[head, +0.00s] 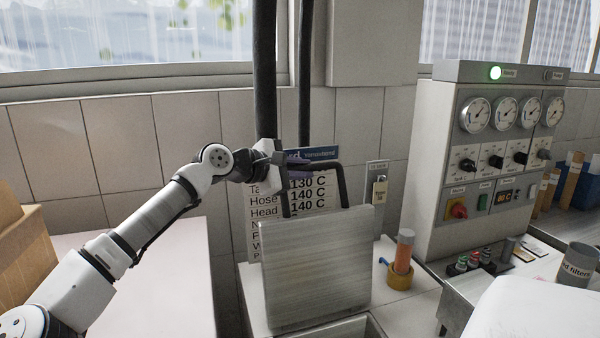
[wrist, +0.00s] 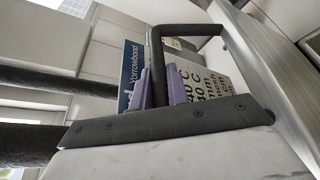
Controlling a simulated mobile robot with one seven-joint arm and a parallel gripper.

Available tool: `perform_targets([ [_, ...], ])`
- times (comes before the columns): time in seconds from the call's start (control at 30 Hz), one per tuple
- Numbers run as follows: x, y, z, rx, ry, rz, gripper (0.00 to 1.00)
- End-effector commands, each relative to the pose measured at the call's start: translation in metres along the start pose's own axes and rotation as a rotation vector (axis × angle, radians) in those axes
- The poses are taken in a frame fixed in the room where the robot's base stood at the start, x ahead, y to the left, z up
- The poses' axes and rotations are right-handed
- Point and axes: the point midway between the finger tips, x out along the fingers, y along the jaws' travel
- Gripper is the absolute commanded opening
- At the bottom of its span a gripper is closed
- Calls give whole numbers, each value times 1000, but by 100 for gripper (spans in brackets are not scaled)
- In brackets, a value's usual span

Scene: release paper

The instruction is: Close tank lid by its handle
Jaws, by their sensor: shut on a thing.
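The tank lid (head: 318,265) is a grey brushed-metal panel standing up, tilted open over the tank (head: 352,328), whose opening shows in front of it. Its black bar handle (head: 331,165) rises from the lid's upper edge. In the wrist view the handle (wrist: 190,30) is a square loop with the lid (wrist: 275,85) to its right. My gripper (head: 292,164) reaches in from the left. Its purple fingers (wrist: 160,88) stand on either side of one leg of the handle and are shut on it. The lid's far side is hidden.
A black vertical pipe (head: 265,70) stands close behind my gripper. A temperature sign (head: 315,185) is on the tiled wall behind the lid. An orange-brown cylinder in a yellow ring (head: 402,260) and a gauge panel (head: 490,150) stand to the right.

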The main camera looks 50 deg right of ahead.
Motion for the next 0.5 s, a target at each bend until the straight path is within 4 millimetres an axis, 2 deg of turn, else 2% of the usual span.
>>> perform_targets([
  [0.03,-1,-8,2,19,0,5,0],
  [0.2,-8,-18,19,72,0,28,0],
  [0.5,-13,-22,33,103,-2,41,0],
])
